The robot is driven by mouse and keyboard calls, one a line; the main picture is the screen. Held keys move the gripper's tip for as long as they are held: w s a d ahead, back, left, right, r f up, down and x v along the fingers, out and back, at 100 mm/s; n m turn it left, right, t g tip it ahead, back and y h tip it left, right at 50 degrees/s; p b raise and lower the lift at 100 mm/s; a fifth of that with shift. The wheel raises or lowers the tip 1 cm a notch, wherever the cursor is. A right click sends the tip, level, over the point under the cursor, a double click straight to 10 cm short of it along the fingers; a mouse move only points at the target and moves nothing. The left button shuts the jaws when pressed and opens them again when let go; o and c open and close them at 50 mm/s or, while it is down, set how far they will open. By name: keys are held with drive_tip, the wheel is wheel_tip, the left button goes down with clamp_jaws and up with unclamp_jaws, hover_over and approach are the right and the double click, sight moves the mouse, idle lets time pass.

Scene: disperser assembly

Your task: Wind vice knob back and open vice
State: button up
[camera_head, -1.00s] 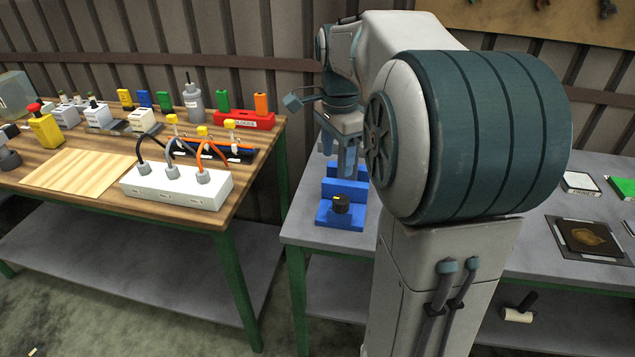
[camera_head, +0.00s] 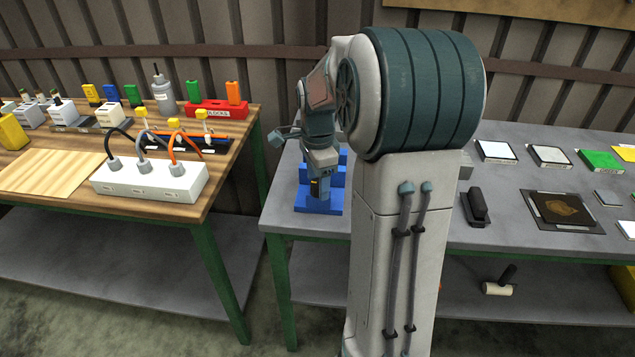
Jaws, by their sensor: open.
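The blue vice (camera_head: 304,207) stands on the grey table, left of my arm's column. Its black knob with a yellow mark (camera_head: 314,188) shows only in part at the front of the vice. My gripper (camera_head: 320,187) points down over the front of the vice, at the knob. It is open. The fingers overlap the knob in this view, and I cannot tell whether they touch it. My gripper and arm hide the middle of the vice, so the jaw gap cannot be made out.
The wooden table at left holds a white power strip (camera_head: 150,182) with cables, a red block holder (camera_head: 218,109) and several other items. Right of my column, a black stapler-like tool (camera_head: 476,208) and a dark mat (camera_head: 588,230) lie on the grey table.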

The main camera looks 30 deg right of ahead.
drive_tip(key=shift+f, duration=0.5)
drive_tip(key=shift+c, duration=0.4)
drive_tip(key=c, duration=0.9)
